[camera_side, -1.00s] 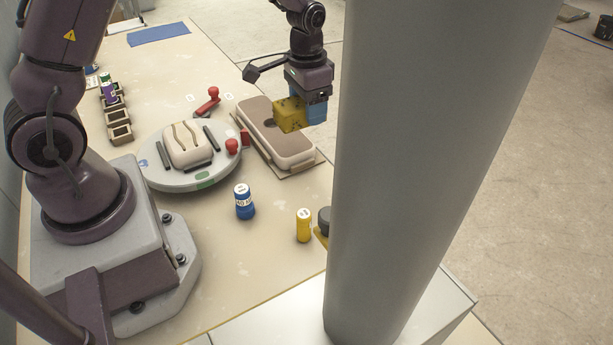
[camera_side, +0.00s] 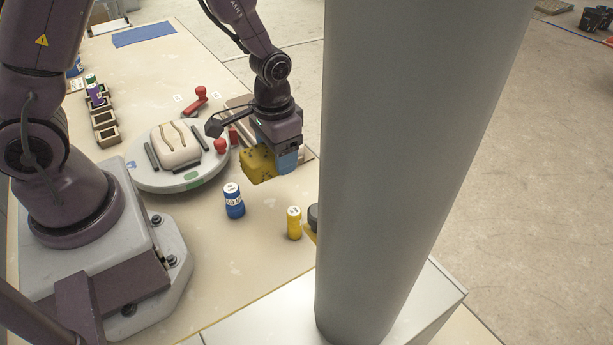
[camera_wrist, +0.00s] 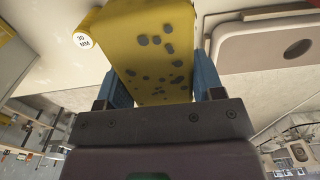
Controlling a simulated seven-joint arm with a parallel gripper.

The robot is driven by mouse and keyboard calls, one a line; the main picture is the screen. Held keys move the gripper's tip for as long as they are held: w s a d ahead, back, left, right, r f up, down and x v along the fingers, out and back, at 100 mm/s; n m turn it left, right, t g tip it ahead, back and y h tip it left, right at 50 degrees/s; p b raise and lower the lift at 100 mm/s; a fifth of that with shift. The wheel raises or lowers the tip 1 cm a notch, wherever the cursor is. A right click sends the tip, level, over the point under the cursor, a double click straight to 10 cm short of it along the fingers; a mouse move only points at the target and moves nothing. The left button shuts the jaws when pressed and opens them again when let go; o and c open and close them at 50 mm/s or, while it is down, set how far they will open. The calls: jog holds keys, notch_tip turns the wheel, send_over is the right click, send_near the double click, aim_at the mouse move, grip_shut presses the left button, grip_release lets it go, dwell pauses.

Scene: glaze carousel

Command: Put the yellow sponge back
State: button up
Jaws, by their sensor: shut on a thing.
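The yellow sponge (camera_side: 256,162), dotted with dark spots, is between the blue fingers of my gripper (camera_side: 276,160) in the side view. In the wrist view the sponge (camera_wrist: 152,50) fills the space between the fingertips (camera_wrist: 160,82), and my gripper is shut on it. The sponge is low near the front end of a tan flat case (camera_side: 238,101), which my gripper and wrist mostly hide. I cannot tell whether the sponge touches anything below. In the wrist view the case (camera_wrist: 255,48) with its dark oval hole lies to the right of the sponge.
A round turntable (camera_side: 180,184) bearing a cream block (camera_side: 176,145) stands to the left, close to my gripper. A blue jar (camera_side: 233,202) and a yellow jar (camera_side: 294,224) stand in front. A thick grey column (camera_side: 405,150) blocks the view on the right.

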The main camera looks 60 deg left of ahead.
send_over(307, 187)
notch_tip(307, 187, down, 6)
jog(key=shift+s+d+f, duration=0.1)
jog(key=shift+s+f, duration=0.05)
jog(key=shift+f, duration=1.75)
jog(key=shift+f, duration=0.15)
jog(key=o, duration=0.9)
